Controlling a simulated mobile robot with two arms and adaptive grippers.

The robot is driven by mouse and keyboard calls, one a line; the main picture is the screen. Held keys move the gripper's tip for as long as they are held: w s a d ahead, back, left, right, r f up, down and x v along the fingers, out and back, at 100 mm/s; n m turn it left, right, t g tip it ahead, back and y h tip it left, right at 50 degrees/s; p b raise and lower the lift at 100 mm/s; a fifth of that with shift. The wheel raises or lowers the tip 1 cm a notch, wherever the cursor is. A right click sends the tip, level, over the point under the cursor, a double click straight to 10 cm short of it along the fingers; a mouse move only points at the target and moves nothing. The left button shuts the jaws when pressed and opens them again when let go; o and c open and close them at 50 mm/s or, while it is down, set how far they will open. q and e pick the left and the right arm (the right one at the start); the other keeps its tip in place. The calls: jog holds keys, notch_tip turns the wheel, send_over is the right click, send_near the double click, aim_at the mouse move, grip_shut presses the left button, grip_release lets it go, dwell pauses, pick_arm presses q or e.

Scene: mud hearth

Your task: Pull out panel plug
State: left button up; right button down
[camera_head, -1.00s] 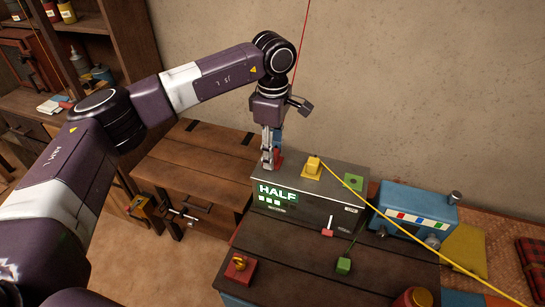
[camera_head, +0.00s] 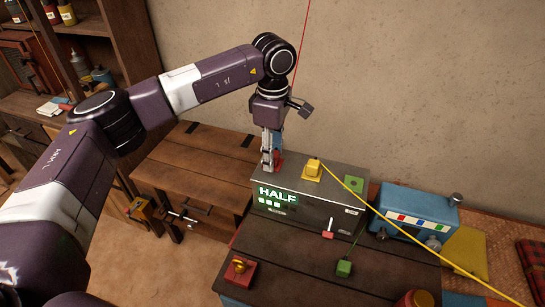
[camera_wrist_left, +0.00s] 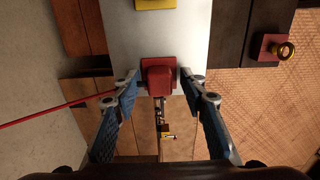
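The grey panel box (camera_head: 331,190) stands on the dark table, with a lit HALF display on its front. A red plug (camera_head: 279,159) sits at the left end of its top, partly hidden by my left gripper (camera_head: 267,166). In the left wrist view the red plug (camera_wrist_left: 159,76) lies between the spread fingertips of the left gripper (camera_wrist_left: 159,79), with narrow gaps at its sides. A red cable (camera_wrist_left: 60,113) runs in from the left. A yellow plug (camera_head: 313,168) with a yellow cable and a green square (camera_head: 354,182) are also on the top. My right gripper is not in view.
A blue device (camera_head: 415,210) stands right of the panel.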

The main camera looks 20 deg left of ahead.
pick_arm(q)
jog(key=shift+c, duration=0.6)
grip_shut()
jog(key=shift+r, duration=0.1)
jog(key=shift+r+p, duration=1.4)
jog(key=shift+r, duration=1.55)
